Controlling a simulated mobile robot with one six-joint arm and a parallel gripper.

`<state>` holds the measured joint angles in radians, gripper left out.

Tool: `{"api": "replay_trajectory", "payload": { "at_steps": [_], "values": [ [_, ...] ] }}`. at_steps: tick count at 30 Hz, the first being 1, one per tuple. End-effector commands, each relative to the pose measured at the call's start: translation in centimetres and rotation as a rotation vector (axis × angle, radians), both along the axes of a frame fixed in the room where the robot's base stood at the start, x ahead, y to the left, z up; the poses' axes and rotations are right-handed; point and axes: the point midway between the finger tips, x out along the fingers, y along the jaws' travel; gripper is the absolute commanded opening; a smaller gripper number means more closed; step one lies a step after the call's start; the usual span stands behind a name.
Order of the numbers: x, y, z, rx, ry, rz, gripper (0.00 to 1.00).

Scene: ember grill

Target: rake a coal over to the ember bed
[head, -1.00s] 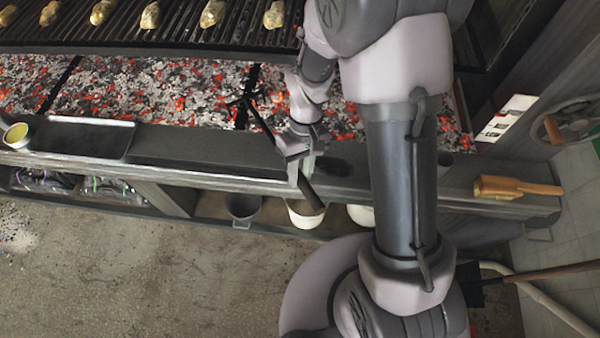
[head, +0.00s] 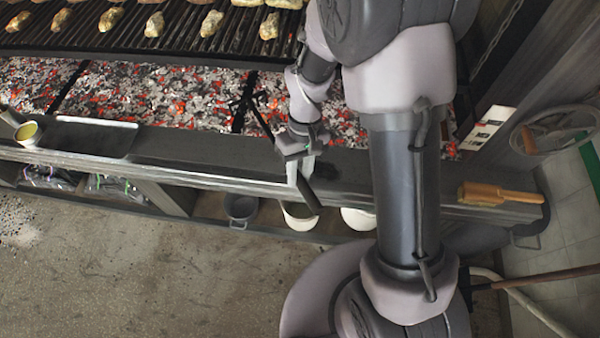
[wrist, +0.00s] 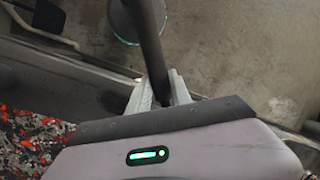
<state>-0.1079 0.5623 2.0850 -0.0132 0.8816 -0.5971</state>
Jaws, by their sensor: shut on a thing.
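My gripper (head: 297,165) is shut on the dark handle of a rake (head: 262,122), above the front ledge of the grill. The rake's forked dark head (head: 246,101) is over the coals, and its handle end points down toward the front. Whether the head touches the coals I cannot tell. In the wrist view the handle (wrist: 150,45) runs between the two fingers of my gripper (wrist: 160,92). The ember bed (head: 160,95) holds grey and glowing red coals, split by dark bars. Its right part is partly hidden by my arm. Coals (wrist: 30,140) also show in the wrist view.
A grate (head: 160,30) with food lies above the coals. A tray (head: 90,137) and a yellow-topped tin (head: 27,132) are on the ledge. Buckets (head: 240,208) stand on the shelf below. A wooden-handled brush (head: 500,193) lies at right.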

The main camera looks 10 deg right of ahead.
Motion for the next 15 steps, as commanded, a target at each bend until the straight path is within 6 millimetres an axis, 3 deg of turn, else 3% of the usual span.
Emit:
{"api": "replay_trajectory", "payload": {
  "at_steps": [2, 15],
  "values": [
    [-0.4, -0.2, 0.1, 0.0, -0.001, 0.0, 0.0],
    [-8.9, -2.8, 1.9, 0.0, -0.001, 0.0, 0.0]
  ]
}}
